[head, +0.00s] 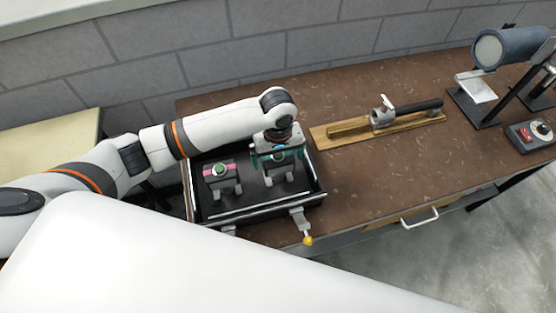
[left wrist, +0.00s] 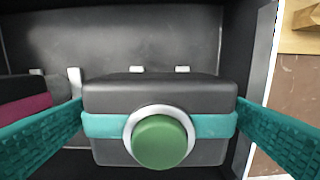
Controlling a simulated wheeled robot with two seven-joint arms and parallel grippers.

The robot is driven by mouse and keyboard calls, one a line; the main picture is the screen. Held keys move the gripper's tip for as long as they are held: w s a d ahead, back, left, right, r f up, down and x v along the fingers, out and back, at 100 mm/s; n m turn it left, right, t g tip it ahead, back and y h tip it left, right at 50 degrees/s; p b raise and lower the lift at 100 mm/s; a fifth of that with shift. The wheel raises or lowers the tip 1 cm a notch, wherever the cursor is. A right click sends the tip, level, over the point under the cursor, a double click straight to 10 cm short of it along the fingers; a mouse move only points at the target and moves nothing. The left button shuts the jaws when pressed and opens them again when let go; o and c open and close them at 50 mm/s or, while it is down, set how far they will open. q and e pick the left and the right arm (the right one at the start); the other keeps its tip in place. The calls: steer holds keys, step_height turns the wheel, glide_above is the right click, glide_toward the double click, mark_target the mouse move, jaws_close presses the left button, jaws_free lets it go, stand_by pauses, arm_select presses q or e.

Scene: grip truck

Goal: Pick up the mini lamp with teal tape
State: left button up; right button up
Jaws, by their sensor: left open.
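The mini lamp with teal tape (left wrist: 105,125) is a dark grey block with a teal band and a green round front in a white ring. It stands in the black tray, and in the head view its lower part (head: 276,178) shows under my left gripper. My left gripper (head: 275,157) is open, with its teal fingers on either side of the lamp. In the left wrist view the fingertips (left wrist: 160,124) are close to the lamp's two sides; I cannot tell whether they touch. My right gripper is not in view.
The black tray (head: 262,210) has raised walls around the lamp. A similar lamp with pink tape (head: 222,178) stands to the left in it. A wooden board with a metal tool (head: 385,118) lies to the right. A grey cylinder on a stand (head: 505,47) and a control box (head: 531,134) are farther right.

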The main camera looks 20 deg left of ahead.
arm_select(q)
step_height(320, 180, down, 2)
steer(key=shift+s+f, duration=0.1)
steer(key=shift+f, duration=0.6)
steer(key=shift+c, duration=0.2)
steer(key=c, duration=1.2)
steer(key=shift+c, duration=0.4)
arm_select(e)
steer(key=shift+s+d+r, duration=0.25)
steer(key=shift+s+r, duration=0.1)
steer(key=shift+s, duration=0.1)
